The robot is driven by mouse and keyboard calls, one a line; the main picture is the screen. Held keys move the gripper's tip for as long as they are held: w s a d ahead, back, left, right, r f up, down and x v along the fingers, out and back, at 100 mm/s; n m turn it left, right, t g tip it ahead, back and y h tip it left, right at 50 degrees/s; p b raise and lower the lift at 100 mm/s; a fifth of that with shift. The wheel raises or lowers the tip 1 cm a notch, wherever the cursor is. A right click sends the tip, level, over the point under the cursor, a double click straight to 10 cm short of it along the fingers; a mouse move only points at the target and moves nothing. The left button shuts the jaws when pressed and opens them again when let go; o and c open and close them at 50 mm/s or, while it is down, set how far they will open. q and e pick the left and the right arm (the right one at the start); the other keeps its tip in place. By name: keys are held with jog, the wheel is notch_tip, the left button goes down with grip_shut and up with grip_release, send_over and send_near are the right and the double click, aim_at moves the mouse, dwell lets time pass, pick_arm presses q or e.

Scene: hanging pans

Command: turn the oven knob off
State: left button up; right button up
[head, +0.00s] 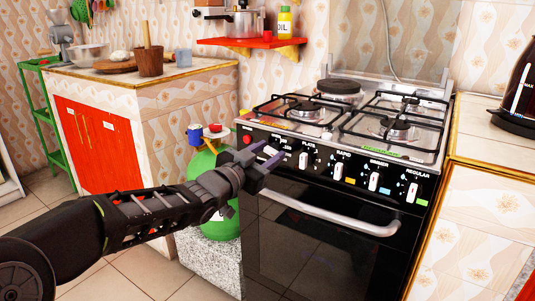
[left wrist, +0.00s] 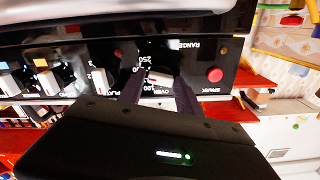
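The oven knob (left wrist: 160,78) is a white knob on the black stove panel, beside the red spark button (left wrist: 215,75). My left gripper (head: 266,154) is at the left end of the panel in the head view and mostly covers this knob there. In the left wrist view, which is upside down, its two dark purple fingers (left wrist: 158,88) stand apart, one on each side of the oven knob. A narrow gap seems to show beside the knob, so the gripper looks open around it. My right gripper is in neither view.
The plate knob (head: 303,160) is just right of the gripper, with other knobs further along. The oven handle (head: 335,215) juts out below. A green gas bottle (head: 218,222) stands left of the stove, behind my left arm.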

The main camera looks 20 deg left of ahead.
pick_arm(q)
grip_shut()
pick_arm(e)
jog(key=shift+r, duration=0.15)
pick_arm(q)
jog(key=n+p, duration=0.4)
jog(key=shift+a+r, duration=0.1)
jog(key=shift+r, duration=0.1)
jog(key=n+p, duration=0.3)
jog(key=n, duration=0.1)
jog(key=shift+a+n, duration=0.1)
jog(key=shift+n, duration=0.2)
jog(key=n+p, duration=0.3)
jog(key=n, duration=0.3)
jog(key=shift+f+p, duration=0.15)
jog(key=shift+p, duration=0.25)
jog(key=n+p, duration=0.2)
jog(key=n, duration=0.2)
jog(key=shift+f+n, duration=0.1)
jog(key=shift+n, duration=0.2)
jog(key=shift+f+n+p, duration=0.1)
jog(key=shift+n+p, duration=0.6)
jog(key=shift+n, duration=0.2)
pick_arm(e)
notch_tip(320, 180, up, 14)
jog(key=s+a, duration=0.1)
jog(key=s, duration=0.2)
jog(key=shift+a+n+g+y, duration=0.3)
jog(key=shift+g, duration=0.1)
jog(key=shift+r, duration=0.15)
